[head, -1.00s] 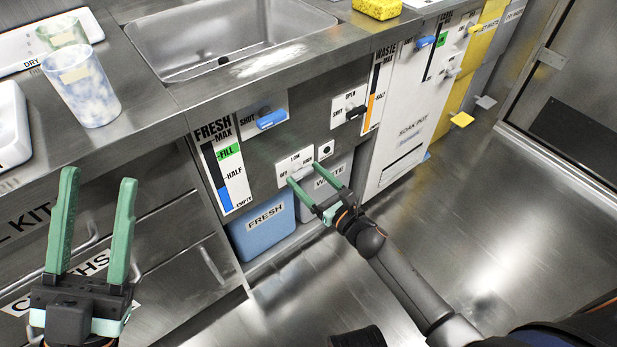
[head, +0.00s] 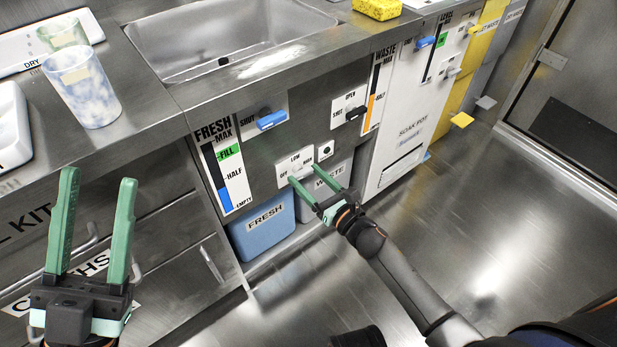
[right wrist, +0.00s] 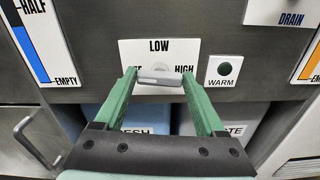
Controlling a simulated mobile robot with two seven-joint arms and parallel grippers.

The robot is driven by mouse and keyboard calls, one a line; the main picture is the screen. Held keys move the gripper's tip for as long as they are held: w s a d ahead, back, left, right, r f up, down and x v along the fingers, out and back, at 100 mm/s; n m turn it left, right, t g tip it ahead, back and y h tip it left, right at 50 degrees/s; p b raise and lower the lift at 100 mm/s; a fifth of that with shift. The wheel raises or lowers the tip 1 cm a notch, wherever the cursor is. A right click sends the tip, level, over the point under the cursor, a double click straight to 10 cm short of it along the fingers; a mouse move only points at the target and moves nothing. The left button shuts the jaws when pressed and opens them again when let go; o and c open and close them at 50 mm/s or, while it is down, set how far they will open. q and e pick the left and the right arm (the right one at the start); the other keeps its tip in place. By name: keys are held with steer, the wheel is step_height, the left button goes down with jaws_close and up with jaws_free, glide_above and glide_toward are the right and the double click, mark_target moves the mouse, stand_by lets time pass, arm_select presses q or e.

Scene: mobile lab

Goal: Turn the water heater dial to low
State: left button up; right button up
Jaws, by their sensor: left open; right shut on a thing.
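The water heater dial is a grey bar knob (right wrist: 160,77) on a white plate (right wrist: 159,50) marked LOW at the top and HIGH at the right; the left word is partly covered by a finger. The plate (head: 296,160) also shows in the head view, below the sink. The knob lies about level in the right wrist view, and I cannot tell which end points. My right gripper (head: 309,171) has its green fingers on both ends of the knob and is shut on it. My left gripper (head: 97,225) is open and empty at the lower left.
A WARM light (right wrist: 224,68) sits right of the dial, unlit. Blue FRESH (head: 262,230) and grey WASTE (head: 333,182) containers stand below. A blue handle (head: 271,120) and black handle (head: 355,113) stick out above. The floor at right is clear.

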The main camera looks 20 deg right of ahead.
steer(key=m, duration=0.4)
steer(key=shift+p, duration=0.35)
steer(key=m+p, duration=0.1)
steer(key=m, duration=0.3)
steer(key=shift+d+m, duration=0.1)
steer(key=shift+m, duration=0.3)
steer(key=m+p, duration=0.1)
steer(key=m, duration=0.3)
steer(key=shift+f+m, duration=0.1)
steer(key=shift+m, duration=0.2)
steer(key=shift+f+m+p, duration=0.1)
steer(key=shift+m+p, duration=0.3)
steer(key=shift+m, duration=1.1)
steer(key=o, duration=1.3)
